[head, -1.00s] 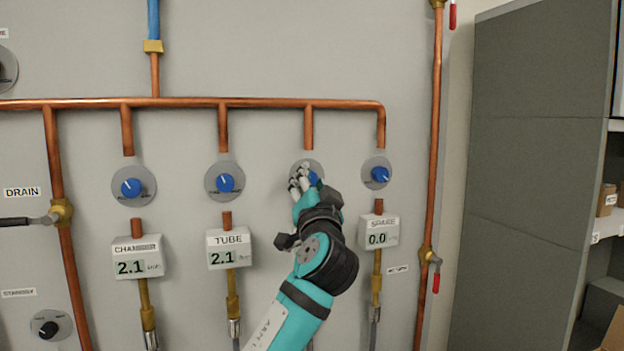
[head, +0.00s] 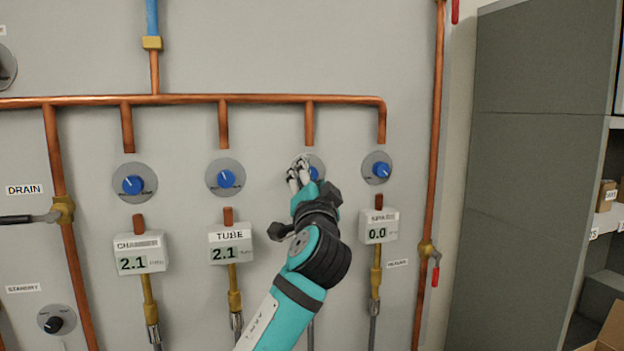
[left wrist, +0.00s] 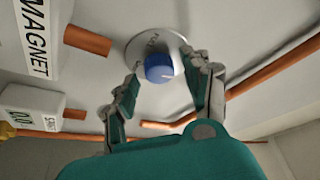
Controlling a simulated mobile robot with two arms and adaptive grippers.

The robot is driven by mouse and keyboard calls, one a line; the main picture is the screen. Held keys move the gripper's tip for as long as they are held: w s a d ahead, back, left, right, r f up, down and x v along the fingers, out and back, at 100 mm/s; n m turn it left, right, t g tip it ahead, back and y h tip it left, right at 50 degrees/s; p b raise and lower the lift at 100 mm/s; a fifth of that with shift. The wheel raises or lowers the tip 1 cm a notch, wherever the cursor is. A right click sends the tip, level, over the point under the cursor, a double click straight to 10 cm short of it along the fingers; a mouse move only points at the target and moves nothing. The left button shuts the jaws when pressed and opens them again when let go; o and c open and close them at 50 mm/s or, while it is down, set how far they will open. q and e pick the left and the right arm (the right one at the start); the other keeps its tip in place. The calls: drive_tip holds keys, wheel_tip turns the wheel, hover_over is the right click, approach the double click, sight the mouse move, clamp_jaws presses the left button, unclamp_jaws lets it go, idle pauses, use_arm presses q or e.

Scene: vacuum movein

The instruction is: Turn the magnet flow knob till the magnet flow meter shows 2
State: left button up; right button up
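The blue magnet flow knob (head: 314,173) sits on a round grey plate on the wall panel, third in a row. It is partly hidden by my left gripper (head: 299,172) in the head view. In the left wrist view the knob (left wrist: 159,68) shows between the two fingers of my left gripper (left wrist: 165,72), with a gap on each side. The gripper is open and I see no contact. The white MAGNET meter box (left wrist: 38,40) shows only its label in the left wrist view. Its reading is hidden behind my arm in the head view. My right gripper is not in view.
The chamber knob (head: 133,185), tube knob (head: 226,179) and spare knob (head: 381,170) share the row. The chamber meter (head: 140,253) and tube meter (head: 230,245) read 2.1; the spare meter (head: 378,227) reads 0.0. Copper pipes (head: 200,99) run above and beside them.

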use_arm(q)
drive_tip(key=shift+s, duration=0.1)
drive_tip(key=v, duration=1.1)
drive_tip(key=shift+s+f, duration=0.15)
drive_tip(key=shift+s, duration=0.25)
